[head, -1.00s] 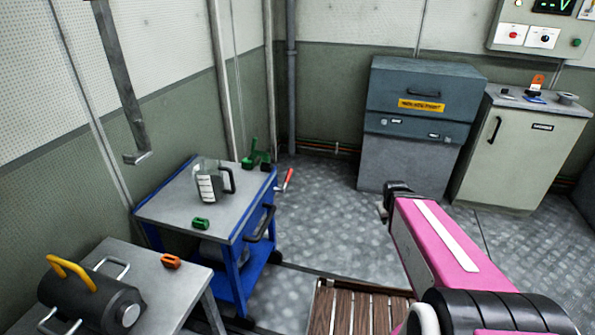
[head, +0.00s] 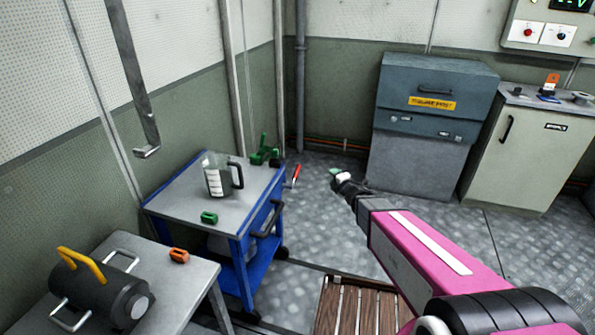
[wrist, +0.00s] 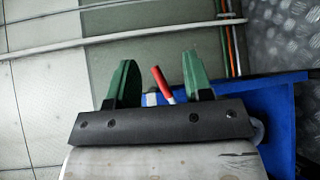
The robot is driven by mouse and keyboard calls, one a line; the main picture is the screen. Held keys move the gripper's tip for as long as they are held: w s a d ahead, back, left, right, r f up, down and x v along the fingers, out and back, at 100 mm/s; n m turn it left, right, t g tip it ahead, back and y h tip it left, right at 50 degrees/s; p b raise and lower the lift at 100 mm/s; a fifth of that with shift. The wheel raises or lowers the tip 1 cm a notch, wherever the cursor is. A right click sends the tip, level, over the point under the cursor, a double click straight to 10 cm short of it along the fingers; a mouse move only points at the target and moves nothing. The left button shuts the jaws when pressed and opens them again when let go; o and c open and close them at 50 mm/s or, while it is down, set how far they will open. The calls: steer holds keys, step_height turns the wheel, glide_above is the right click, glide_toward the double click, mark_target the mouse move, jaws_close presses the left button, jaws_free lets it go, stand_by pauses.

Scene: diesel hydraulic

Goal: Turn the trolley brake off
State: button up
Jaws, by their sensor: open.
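The blue trolley (head: 238,250) with a grey top stands at the left of the head view. Its brake lever, with a red grip (head: 297,172), sticks up from the trolley's right end and leans slightly right. My gripper (head: 337,175) is to the right of the lever in the head view, apart from it. In the wrist view my gripper (wrist: 160,80) is open, and the red lever (wrist: 162,82) shows between its two green fingers. I see no contact with the lever.
A bench (head: 190,290) is front left, with a dark cylinder (head: 98,292). A grey cabinet (head: 430,125) is behind. Floor between is open.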

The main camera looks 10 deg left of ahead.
mark_target(298, 169)
steer(key=s+a+n+g+y, duration=0.3)
steer(key=a+n+y, duration=0.3)
steer(key=a+n, duration=0.15)
steer(key=shift+h, duration=0.3)
steer(key=x, duration=1.1)
steer(key=shift+s+a+f, duration=0.25)
steer(key=shift+s+f, duration=0.1)
jaws_close()
